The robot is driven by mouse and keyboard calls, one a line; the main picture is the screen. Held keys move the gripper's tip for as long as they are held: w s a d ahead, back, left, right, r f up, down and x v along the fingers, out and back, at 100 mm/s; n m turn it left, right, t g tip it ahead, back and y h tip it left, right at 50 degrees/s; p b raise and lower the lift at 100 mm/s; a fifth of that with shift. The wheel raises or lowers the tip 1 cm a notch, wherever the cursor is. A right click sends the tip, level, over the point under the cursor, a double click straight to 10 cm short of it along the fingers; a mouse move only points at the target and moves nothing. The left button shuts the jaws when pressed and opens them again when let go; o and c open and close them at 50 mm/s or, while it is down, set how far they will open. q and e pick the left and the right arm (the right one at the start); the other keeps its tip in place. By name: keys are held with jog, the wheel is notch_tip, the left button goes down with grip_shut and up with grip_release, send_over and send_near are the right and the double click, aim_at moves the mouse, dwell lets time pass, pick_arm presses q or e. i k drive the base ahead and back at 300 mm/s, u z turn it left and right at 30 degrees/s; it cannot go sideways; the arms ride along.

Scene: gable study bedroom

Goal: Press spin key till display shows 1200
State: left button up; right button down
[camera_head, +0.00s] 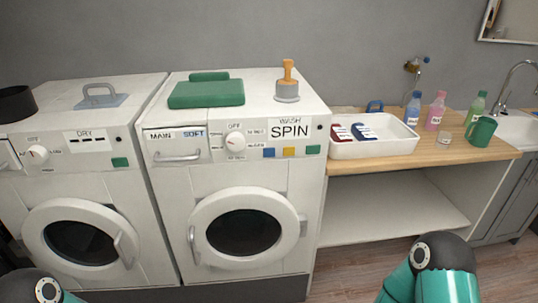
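The washing machine (171,212) stands in the middle of the head view. Its display (289,129) reads "SPIN", with "WASH" printed above it; no number shows there. Below the display sit a blue key (268,152), a yellow key (289,151) and a green key (313,149). I cannot read any label telling which one is the spin key. A round dial (234,141) is left of the display. The washer's drawer (178,145) marked "MAIN" and "SOFT" is shut, and so is its round door. Neither gripper shows; only teal links of my arms appear along the bottom edge.
A dryer (95,200) stands left of the washer. A green folded item (206,93) and an orange-handled stamp-like object (288,83) sit on the washer. The wooden counter (400,161) at right holds a white tray (372,151), bottles and a green mug (482,132). The washer's front panel is unobstructed.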

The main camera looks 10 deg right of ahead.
aim_at(268, 152)
jog(key=u, duration=0.05)
jog(key=k, duration=0.65)
jog(key=z, duration=0.5)
jog(key=i, duration=1.6)
jog(key=u, duration=0.45)
